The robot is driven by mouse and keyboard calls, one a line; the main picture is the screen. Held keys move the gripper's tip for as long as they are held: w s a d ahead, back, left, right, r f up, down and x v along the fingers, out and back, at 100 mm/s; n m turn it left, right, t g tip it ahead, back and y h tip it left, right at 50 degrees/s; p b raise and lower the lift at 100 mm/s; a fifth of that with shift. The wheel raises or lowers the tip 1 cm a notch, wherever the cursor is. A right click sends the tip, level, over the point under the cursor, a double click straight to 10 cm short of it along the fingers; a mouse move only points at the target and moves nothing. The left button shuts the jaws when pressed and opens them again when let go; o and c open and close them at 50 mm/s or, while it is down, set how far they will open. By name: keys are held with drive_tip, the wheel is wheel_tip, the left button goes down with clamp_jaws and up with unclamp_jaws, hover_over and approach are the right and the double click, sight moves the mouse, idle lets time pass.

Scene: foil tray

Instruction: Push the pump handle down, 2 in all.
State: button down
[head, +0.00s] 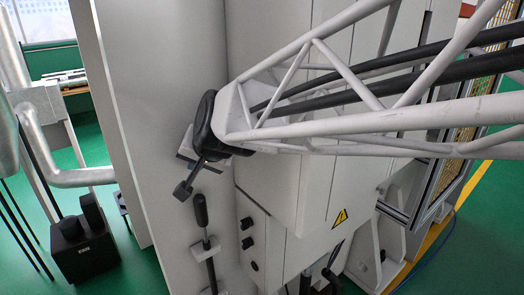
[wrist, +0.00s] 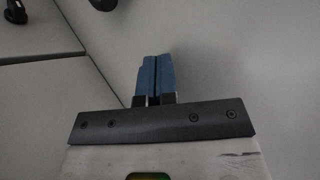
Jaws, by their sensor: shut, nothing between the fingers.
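A lever with a black grip (head: 201,210) stands nearly upright beside the pale panel, low in the middle of the head view. I take it as the pump handle; its lower end runs out of the picture. My gripper shows in the wrist view (wrist: 153,58) with its two blue fingers shut together and nothing between them. The lever does not show in the wrist view.
A pale cabinet (head: 270,195) with black knobs (head: 247,243) and a yellow warning sign (head: 340,218) stands to the right of the lever. A tall pale panel (head: 150,110) stands behind. A black box (head: 84,245) and metal pipes (head: 80,177) are at left.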

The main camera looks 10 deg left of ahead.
sight(201, 195)
drive_tip(key=shift+r, duration=0.1)
idle(0.3)
wheel_tip(201, 195, up, 4)
drive_tip(key=shift+f, duration=0.15)
drive_tip(key=shift+f, duration=0.15)
idle(0.3)
drive_tip(key=shift+f, duration=4.3)
